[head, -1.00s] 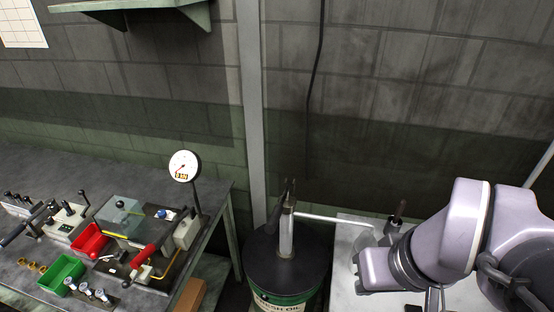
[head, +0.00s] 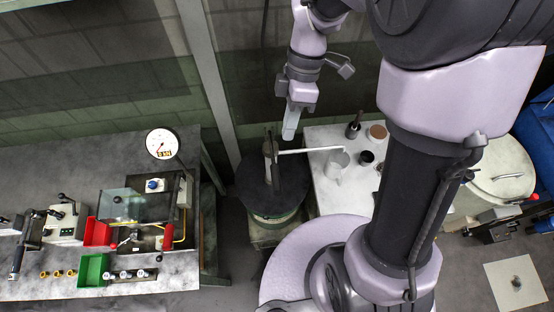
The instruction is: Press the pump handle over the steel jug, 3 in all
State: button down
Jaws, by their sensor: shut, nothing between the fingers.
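The pump (head: 270,155) stands upright on the dark lid of the oil drum (head: 256,196), left of centre in the head view. Its dark handle (head: 268,136) shows at the top of the pump. A pale spout (head: 312,150) runs right from the pump, its end over the steel jug (head: 336,172) on the white table. My gripper (head: 289,134) is shut and empty, pointing down just right of the pump top and looking close to the spout. I cannot tell whether it touches anything.
A dark cup (head: 366,158), a brown cup (head: 377,132) and a dark-handled tool (head: 353,128) stand near the jug. On the left, the grey bench (head: 150,284) carries a dial gauge (head: 162,143), a red bin (head: 98,233) and a green bin (head: 92,269).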

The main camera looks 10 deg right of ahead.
aim_at(277, 178)
jog(key=b+x, duration=0.1)
jog(key=x, duration=1.2)
jog(key=shift+s+a+f, duration=0.1)
jog(key=shift+a+f, duration=0.05)
jog(key=shift+f, duration=0.2)
